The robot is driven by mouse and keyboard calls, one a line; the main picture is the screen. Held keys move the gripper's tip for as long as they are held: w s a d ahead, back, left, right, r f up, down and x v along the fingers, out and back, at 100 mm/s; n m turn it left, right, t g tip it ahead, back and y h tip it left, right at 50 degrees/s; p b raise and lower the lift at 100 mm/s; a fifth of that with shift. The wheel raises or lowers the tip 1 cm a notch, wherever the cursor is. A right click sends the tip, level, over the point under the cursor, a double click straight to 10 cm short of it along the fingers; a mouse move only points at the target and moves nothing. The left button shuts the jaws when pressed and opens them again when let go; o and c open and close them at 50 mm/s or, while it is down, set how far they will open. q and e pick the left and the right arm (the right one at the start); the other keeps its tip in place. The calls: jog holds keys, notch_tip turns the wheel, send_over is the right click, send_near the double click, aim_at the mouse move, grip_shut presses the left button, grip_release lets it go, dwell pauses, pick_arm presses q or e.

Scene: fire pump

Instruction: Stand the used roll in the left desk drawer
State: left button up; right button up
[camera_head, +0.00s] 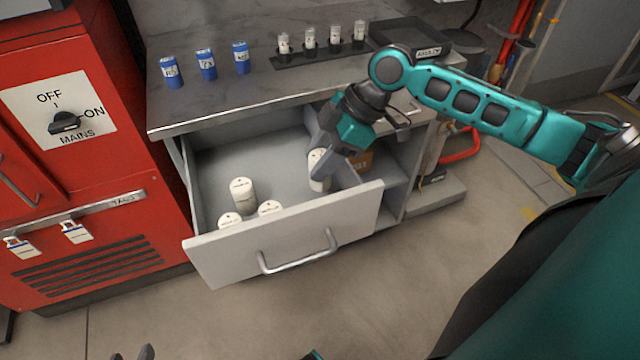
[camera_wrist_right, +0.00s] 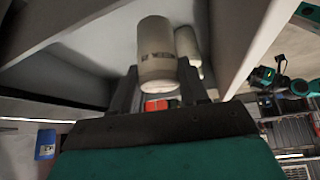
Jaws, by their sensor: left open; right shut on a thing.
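The left desk drawer (camera_head: 290,237) is pulled out, grey inside with a white front and a bar handle. My right gripper (camera_head: 329,170) reaches down into its right part, shut on a white used roll (camera_head: 317,168). The roll is upright or nearly so; I cannot tell whether it touches the drawer floor. In the right wrist view the held roll (camera_wrist_right: 157,55) is between the fingers, with another pale roll (camera_wrist_right: 187,42) behind it. Further white rolls (camera_head: 243,195) stand in the drawer's front left. My left gripper (camera_head: 132,354) barely shows at the bottom edge, open, its fingertips apart.
Blue rolls (camera_head: 206,64) stand on the desk top (camera_head: 255,95), beside a dark rack (camera_head: 320,55) of white rolls and a black tray (camera_head: 410,38). A red cabinet (camera_head: 75,150) stands close left of the drawer. The drawer's middle floor is clear.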

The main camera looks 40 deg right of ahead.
notch_tip(320, 180, down, 6)
jog(key=shift+f+b, duration=0.15)
jog(key=shift+b, duration=0.7)
jog(key=shift+f, duration=0.2)
jog(key=o, duration=1.1)
